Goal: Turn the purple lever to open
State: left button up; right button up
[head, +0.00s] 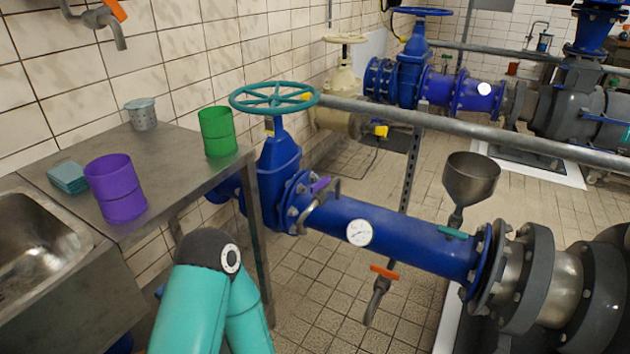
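The purple lever (320,184) is a small handle on a bent metal tap (312,212) near the left end of the blue pipe (400,240). It sits just right of the flange of the blue gate valve (279,165). It looks small, and its exact angle to the tap is hard to tell. A teal arm link of mine shows at the bottom left, well short of the lever. Neither of my grippers is in view.
A teal handwheel (273,97) tops the valve. A gauge (359,233), a teal lever (453,232) under a funnel (470,178) and an orange lever (384,272) are along the pipe. The metal table (165,170) at left holds a purple cup (116,188) and green cup (218,131).

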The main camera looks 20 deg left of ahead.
aim_at(318, 186)
jog(key=z, duration=0.05)
jog(key=i, duration=1)
jog(key=u, duration=0.05)
